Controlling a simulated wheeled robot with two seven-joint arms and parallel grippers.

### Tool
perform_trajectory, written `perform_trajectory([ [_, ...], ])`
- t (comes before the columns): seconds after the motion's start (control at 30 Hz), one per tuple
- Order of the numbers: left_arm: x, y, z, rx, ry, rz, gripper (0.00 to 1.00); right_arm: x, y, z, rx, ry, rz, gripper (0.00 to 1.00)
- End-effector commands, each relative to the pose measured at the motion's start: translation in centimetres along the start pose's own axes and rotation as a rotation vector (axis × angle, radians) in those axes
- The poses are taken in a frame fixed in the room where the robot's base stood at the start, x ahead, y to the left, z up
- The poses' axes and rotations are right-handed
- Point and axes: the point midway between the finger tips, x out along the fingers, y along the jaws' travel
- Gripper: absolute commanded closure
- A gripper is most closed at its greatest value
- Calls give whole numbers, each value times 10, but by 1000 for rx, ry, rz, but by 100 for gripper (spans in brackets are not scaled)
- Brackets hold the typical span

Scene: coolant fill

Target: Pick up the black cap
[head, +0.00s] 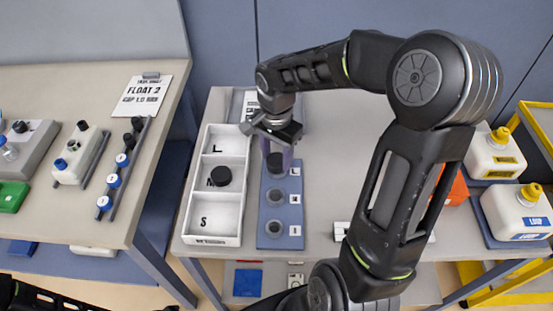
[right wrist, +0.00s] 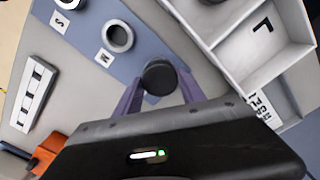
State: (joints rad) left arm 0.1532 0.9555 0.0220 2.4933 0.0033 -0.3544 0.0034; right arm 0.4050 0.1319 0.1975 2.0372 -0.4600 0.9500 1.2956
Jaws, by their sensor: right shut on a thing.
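A black cap (head: 276,161) is at the far end of the blue board (head: 268,241), between the purple fingers of my right gripper (head: 279,150). In the right wrist view, the same cap (right wrist: 159,77) shows round and dark between the fingertips of the right gripper (right wrist: 160,88), which is shut on it. I cannot tell whether the cap touches the board or is slightly above it. Another black round piece (head: 220,176) lies in the M compartment of the white tray (head: 240,240). My left gripper is not in view.
Two grey rings (head: 276,197) (head: 274,228) sit on the board nearer me. The tray with L, M and S compartments stands just left of it. White jugs (head: 495,155) stand at the right. A side table (head: 60,225) with fittings and a FLOAT 2 sign stands left.

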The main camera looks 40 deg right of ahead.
Motion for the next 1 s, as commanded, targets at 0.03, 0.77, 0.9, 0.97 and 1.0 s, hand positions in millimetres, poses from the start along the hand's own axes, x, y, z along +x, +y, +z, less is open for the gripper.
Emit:
perform_trajectory([
  [0.03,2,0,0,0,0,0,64,-7,-1,0,0,2,-3,97],
  [0.77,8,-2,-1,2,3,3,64,-90,0,0,-1,-2,0,97],
  [0.9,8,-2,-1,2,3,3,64,-89,0,0,-1,-2,0,97],
  [0.97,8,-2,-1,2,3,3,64,-89,0,0,-1,-2,0,97],
  [1.0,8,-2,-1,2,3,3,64,-89,0,0,-1,-2,0,97],
])
